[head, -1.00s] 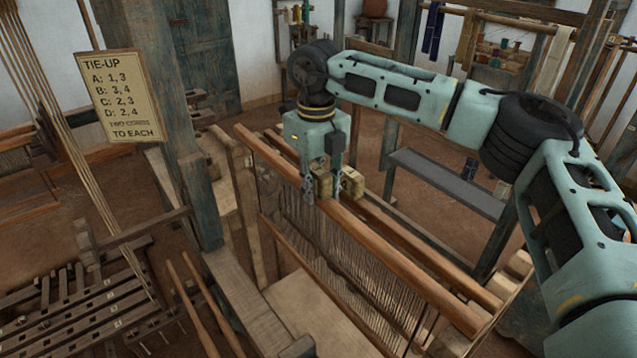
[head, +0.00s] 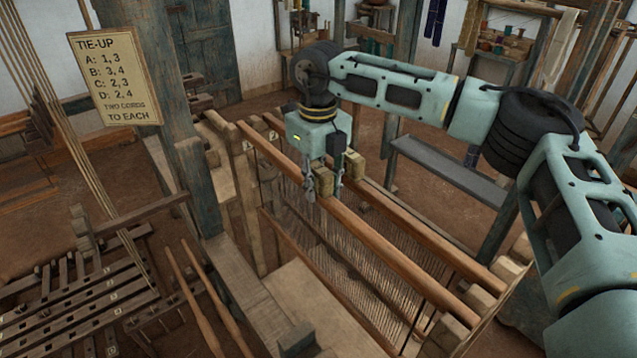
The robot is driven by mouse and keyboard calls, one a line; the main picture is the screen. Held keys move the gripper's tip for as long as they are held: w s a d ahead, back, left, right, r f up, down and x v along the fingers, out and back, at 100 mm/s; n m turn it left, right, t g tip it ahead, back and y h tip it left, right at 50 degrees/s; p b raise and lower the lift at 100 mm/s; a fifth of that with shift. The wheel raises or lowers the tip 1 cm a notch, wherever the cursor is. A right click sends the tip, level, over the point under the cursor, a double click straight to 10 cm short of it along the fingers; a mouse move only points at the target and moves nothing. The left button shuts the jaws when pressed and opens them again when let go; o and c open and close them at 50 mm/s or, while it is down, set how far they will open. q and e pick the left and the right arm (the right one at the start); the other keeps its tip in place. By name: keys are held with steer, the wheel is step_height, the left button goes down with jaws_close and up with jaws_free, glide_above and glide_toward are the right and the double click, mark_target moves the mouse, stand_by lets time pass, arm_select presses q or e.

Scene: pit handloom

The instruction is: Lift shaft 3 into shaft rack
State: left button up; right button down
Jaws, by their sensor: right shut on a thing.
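Two shafts with long brown wooden top bars lie side by side across a notched wooden rack (head: 512,270). The near shaft (head: 400,262) has many fine heddles hanging beneath it, and its right end is down among the rack's notched blocks. I cannot read which shaft is number 3. My right gripper (head: 324,190) points down and is shut on the near shaft at a pale block on its top bar. The far shaft (head: 430,240) lies parallel behind it, with a similar pale block. Its heddles are mostly hidden. My left gripper is not in view.
A dark wooden post with a tie-up sign (head: 115,75) stands left of the rack. A grey bench (head: 450,172) is behind it. Treadles (head: 75,300) lie low at the left.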

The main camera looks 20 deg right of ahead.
steer(key=shift+r, duration=0.1)
steer(key=c, duration=1.5)
jaws_free()
steer(key=shift+o, duration=0.2)
step_height(320, 180, up, 12)
steer(key=shift+r, duration=0.1)
step_height(320, 180, up, 7)
steer(key=p, duration=0.6)
